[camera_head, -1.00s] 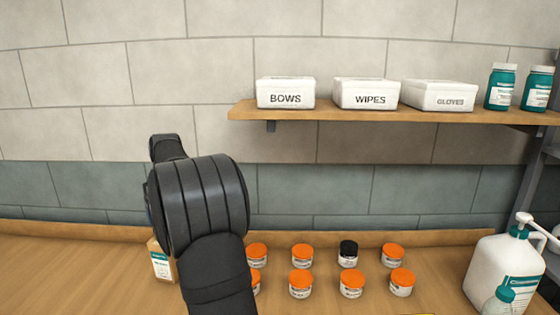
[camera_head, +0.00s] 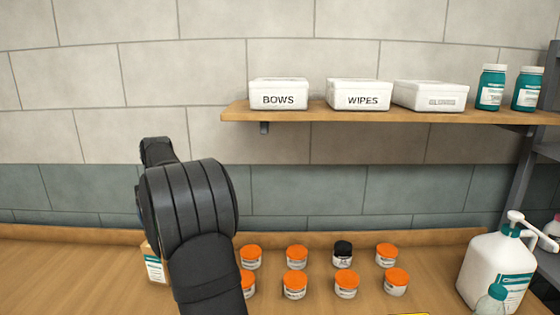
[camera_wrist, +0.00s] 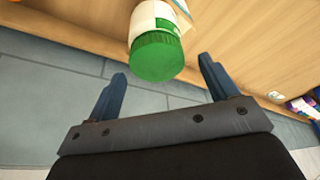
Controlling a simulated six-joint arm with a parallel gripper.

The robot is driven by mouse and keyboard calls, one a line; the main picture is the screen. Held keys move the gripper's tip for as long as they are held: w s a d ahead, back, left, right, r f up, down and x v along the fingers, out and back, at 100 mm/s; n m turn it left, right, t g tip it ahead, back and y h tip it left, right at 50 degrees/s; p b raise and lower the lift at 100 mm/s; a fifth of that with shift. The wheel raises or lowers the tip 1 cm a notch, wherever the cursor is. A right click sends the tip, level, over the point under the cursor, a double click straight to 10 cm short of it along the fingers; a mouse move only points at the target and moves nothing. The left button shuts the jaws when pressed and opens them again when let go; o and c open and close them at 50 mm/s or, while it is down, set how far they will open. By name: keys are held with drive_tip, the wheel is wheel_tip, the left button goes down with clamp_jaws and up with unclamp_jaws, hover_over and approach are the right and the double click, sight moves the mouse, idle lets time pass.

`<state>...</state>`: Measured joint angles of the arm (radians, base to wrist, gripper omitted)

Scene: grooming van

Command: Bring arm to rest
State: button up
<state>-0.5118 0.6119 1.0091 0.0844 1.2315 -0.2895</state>
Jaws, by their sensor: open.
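My arm stands at the left of the head view, and its black links hide part of the counter and the wall behind. My gripper (camera_wrist: 164,86) shows in the wrist view with its two dark blue fingers spread wide apart. Nothing is between the fingertips. A jar with a green lid (camera_wrist: 157,56) and a white and green label appears just beyond the fingertips, and I cannot tell how far off it is. The gripper's fingers do not show in the head view.
Several orange-lidded jars (camera_head: 346,280) and one black-lidded jar (camera_head: 342,252) stand on the wooden counter (camera_head: 60,275). A pump jug (camera_head: 492,270) stands at right. A shelf (camera_head: 300,115) holds white boxes (camera_head: 278,94) and two teal bottles (camera_head: 491,88). A tan container (camera_head: 154,268) is partly behind my arm.

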wheel_tip(320, 180, down, 3)
drive_tip(key=shift+f, duration=0.1)
drive_tip(key=v, duration=1.2)
drive_tip(key=x, duration=1.2)
drive_tip(key=shift+r, duration=0.2)
drive_tip(key=r, duration=0.9)
drive_tip(key=shift+s+a, duration=0.15)
drive_tip(key=shift+a, duration=0.2)
drive_tip(key=shift+s+a+f+n+g+y, duration=0.25)
drive_tip(key=shift+s+a+f+n, duration=1.2)
drive_tip(key=shift+s+a+f, duration=3.3)
drive_tip(key=shift+s+a+f+n+g+y, duration=0.1)
drive_tip(key=shift+s+a+f+n+g, duration=0.4)
drive_tip(key=shift+s+a+f+n, duration=3.9)
drive_tip(key=shift+s+a+f+m+g+y, duration=0.25)
drive_tip(key=shift+s+a+f+m, duration=1.75)
drive_tip(key=shift+a, duration=6.1)
drive_tip(key=shift+w+f+n, duration=0.45)
drive_tip(key=shift+w, duration=0.15)
drive_tip(key=shift+o, duration=0.4)
